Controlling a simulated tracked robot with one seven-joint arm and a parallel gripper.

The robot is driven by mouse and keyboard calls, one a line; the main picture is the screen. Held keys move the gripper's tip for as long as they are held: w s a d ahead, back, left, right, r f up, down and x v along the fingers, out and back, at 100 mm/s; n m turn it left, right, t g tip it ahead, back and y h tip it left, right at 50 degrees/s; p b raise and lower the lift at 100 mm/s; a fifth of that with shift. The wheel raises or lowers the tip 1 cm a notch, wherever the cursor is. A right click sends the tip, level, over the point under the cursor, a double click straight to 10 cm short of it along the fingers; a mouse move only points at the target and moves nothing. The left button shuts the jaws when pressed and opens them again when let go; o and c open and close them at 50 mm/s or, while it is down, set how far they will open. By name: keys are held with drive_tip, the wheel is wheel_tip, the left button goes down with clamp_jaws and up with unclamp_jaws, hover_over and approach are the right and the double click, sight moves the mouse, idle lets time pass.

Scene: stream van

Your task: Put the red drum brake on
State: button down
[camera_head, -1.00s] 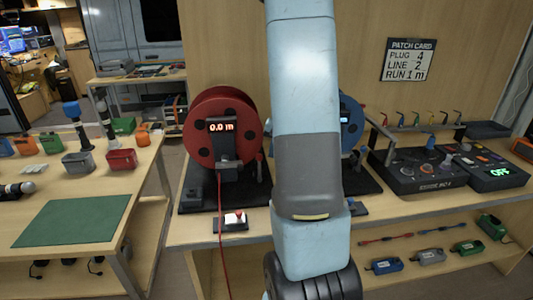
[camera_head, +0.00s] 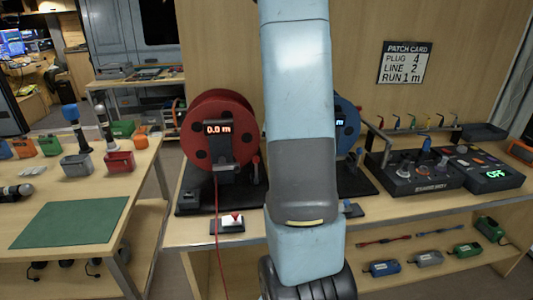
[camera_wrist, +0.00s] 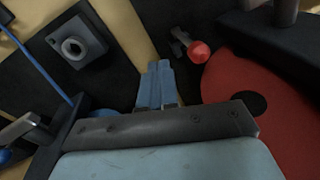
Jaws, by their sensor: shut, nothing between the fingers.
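The red drum (camera_head: 198,148) stands on a black base on the bench in the head view, with a display reading 0.0 m. A small lever with a red knob (camera_head: 256,160) is at its right side, which I take for the brake. In the wrist view the red drum (camera_wrist: 238,75) fills the right, and a red knob (camera_wrist: 198,52) on a dark stem lies just right of and beyond my gripper (camera_wrist: 157,68). The gripper is shut and empty, apart from the knob. My arm hides it in the head view. Whether the brake is on cannot be told.
A blue drum (camera_head: 345,128) is partly hidden behind my arm. Control boxes (camera_head: 418,172) stand at the right. In the wrist view a dark block (camera_wrist: 76,46) is at upper left.

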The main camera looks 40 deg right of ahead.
wheel_tip(320, 180, up, 10)
drive_tip(key=s, duration=0.1)
drive_tip(key=shift+s+d, duration=0.15)
drive_tip(key=shift+d, duration=0.25)
drive_tip(key=s+a+r+n+t, duration=0.15)
drive_tip(key=s+a+r, duration=0.3)
drive_tip(key=a, duration=0.45)
drive_tip(key=s+a+r+n, duration=0.3)
drive_tip(key=a+r, duration=0.2)
drive_tip(key=a, duration=0.3)
drive_tip(key=s+a+r+n+t+h, duration=0.1)
drive_tip(key=s+a+n, duration=0.3)
drive_tip(key=s+a, duration=0.6)
drive_tip(key=shift+s+t, duration=0.75)
drive_tip(key=shift+s, duration=0.2)
